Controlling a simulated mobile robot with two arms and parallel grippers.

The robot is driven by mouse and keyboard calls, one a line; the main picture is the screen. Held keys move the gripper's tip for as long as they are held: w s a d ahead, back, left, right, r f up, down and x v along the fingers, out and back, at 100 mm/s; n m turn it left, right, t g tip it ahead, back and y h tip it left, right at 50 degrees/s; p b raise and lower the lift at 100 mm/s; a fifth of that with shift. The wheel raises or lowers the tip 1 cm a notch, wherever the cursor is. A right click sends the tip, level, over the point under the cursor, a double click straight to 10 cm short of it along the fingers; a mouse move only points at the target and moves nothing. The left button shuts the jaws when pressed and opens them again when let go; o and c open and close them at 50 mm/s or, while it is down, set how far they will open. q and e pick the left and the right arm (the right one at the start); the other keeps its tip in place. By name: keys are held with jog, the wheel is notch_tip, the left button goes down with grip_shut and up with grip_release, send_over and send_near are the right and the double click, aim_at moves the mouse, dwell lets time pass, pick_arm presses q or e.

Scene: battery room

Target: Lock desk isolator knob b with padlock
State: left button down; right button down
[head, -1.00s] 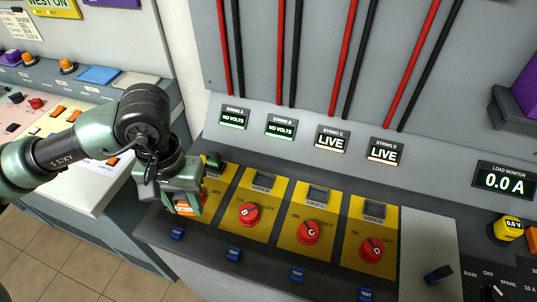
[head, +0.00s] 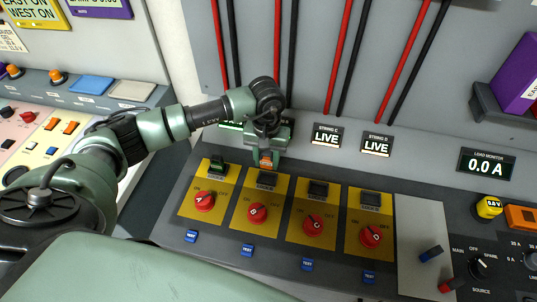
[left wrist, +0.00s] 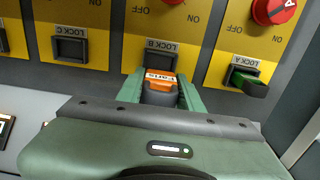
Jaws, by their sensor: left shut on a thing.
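My left gripper (head: 267,160) is shut on an orange padlock (head: 266,159) with a pale printed label, which shows between the fingers in the left wrist view (left wrist: 160,80). The padlock is at the LOCK B slot (head: 267,179), above red knob B (head: 257,213) on its yellow plate. In the left wrist view it overlaps the slot; I cannot tell whether it is seated. A green and dark padlock (head: 217,168) sits at LOCK A, above red knob A (head: 204,200). My right gripper is out of view.
Slots LOCK C (head: 318,190) and LOCK D look empty, above red knobs C (head: 314,225) and D (head: 371,237). Blue TEST buttons (head: 247,250) line the front. Red and black cables (head: 335,60) run down the wall behind. My arm partly covers the A and B displays.

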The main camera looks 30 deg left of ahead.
aim_at(267, 168)
pick_arm(q)
jog(key=shift+d+f+b, duration=0.1)
jog(key=shift+f+b, duration=0.2)
jog(key=shift+f, duration=0.35)
notch_tip(267, 168, down, 3)
jog(key=shift+f+b, duration=0.2)
jog(key=shift+b, duration=0.65)
jog(key=shift+f, duration=0.4)
jog(key=shift+b, duration=0.3)
jog(key=shift+b, duration=0.55)
